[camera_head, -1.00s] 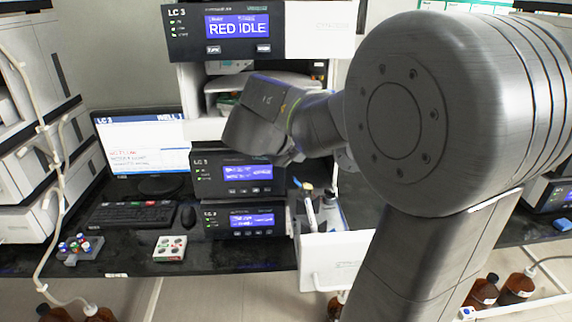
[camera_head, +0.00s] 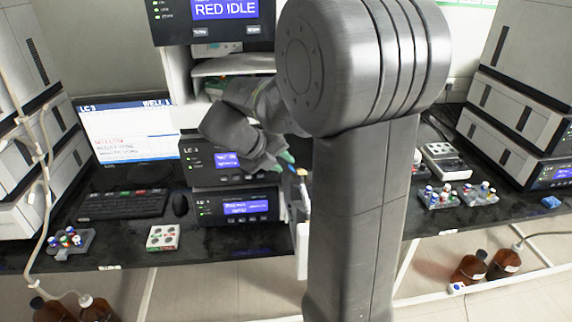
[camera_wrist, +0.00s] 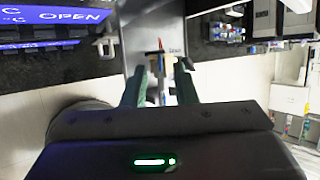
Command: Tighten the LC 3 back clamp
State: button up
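The LC 3 stack stands in the middle of the head view, with a top unit reading RED IDLE (camera_head: 222,10) and two lower display units (camera_head: 232,210). An open white column compartment (camera_head: 302,245) juts out at its right side, mostly hidden behind my arm. In the wrist view the white compartment (camera_wrist: 150,32) holds thin column parts with blue, yellow and red bits (camera_wrist: 160,62). My gripper (camera_wrist: 158,78) has its green fingers apart, pointing at the compartment, with column parts showing between them. Its green tips (camera_head: 287,158) show beside the stack in the head view. I cannot make out the back clamp.
A monitor (camera_head: 125,130) and keyboard (camera_head: 123,205) are left of the stack. Vial racks (camera_head: 438,196) stand on the right bench. Brown bottles (camera_head: 468,270) are on the floor.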

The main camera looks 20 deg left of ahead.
aim_at(296, 173)
jog(key=shift+x, duration=1.35)
grip_shut()
jog(key=shift+s+a+f+t+h, duration=0.15)
jog(key=shift+a+f+t+h, duration=0.1)
jog(key=shift+t+h, duration=0.15)
grip_release()
